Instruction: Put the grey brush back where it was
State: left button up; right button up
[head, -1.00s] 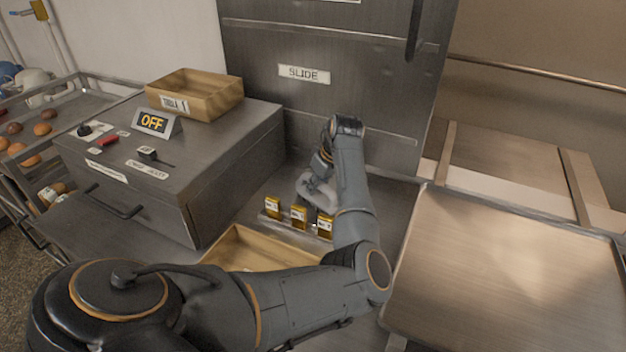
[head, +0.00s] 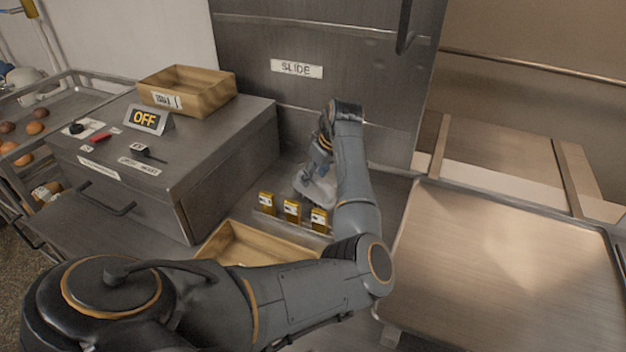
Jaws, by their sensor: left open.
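I cannot make out the grey brush in the head view; my left arm hides part of the counter. My left gripper (head: 316,188) points down behind the small yellow labelled blocks (head: 291,211), close to the counter top. It is open, but its fingertips are small and partly covered by my arm, so I cannot see anything between them. My right gripper is not in view.
A wooden box (head: 222,238) lies partly behind my forearm. A steel cabinet (head: 225,150) with an OFF sign (head: 148,119) and a labelled wooden box (head: 187,92) stands left. A SLIDE panel (head: 340,85) rises behind. A bare board (head: 500,270) lies right.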

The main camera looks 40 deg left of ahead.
pick_arm(q)
jog(key=b+v, duration=0.1)
jog(key=v, duration=0.8)
jog(key=shift+r, duration=0.25)
jog(key=shift+d, duration=0.1)
